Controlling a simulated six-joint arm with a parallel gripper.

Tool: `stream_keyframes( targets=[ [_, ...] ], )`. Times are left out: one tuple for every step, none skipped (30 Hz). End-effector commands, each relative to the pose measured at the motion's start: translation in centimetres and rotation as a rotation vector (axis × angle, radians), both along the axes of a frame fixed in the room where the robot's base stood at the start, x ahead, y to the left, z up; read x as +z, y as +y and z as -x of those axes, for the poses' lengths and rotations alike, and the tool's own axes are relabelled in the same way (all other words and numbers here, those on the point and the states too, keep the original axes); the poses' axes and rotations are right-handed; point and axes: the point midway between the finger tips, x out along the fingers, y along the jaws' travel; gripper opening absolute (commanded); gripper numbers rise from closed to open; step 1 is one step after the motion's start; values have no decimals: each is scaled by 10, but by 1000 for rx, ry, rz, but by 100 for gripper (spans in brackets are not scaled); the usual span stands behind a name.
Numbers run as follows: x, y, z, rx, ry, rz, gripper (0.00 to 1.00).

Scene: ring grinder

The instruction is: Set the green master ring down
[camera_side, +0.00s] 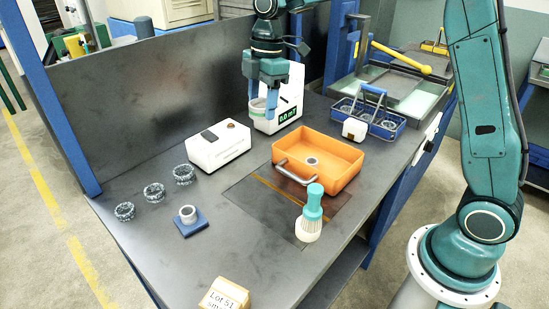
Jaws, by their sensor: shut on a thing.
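My gripper (263,99) points down in front of the white gauge (290,98) at the back of the dark bench. Its blue fingers are shut on a small pale ring (258,106), which I take to be the green master ring; its green colour is hard to make out. The ring is partly hidden by the fingers. It is close to the front of the gauge, and I cannot tell whether it touches the gauge or its base. The gauge's display (287,116) shows green digits that begin 0.0.
A white box (218,146) stands left of the gauge. An orange tray (337,150) with a small ring, a teal brush (312,204) and a blue caddy (366,119) are to the right. Dark rings (154,192), a ring on a blue block (188,226) and a lot block (225,293) lie left and front.

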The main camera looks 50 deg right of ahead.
Motion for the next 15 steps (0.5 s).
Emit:
stream_keyframes(
  targets=[
    [0, -18, -8, -42, -1, -1, 24],
    [0, -27, -12, -67, -1, -2, 24],
    [1, -40, -16, -99, -2, -1, 24],
    [1, -50, -20, -122, -1, -1, 24],
    [1, -60, -22, -146, 0, -2, 24],
    [1, -73, -26, -178, -1, -1, 24],
    [2, -83, -29, -202, -1, -1, 24],
    [1, -94, -31, -225, -1, -2, 24],
    [2, -108, -33, -256, -1, -2, 24],
    [2, -118, -35, -280, 0, -1, 24],
    [1, -129, -36, -303, 0, -1, 24],
    [2, -143, -38, -336, -1, -1, 24],
    [1, -154, -39, -359, -1, -1, 24],
    [1, -165, -39, -382, -1, -1, 24],
    [1, -179, -39, -412, 0, 0, 24]
  ],
)
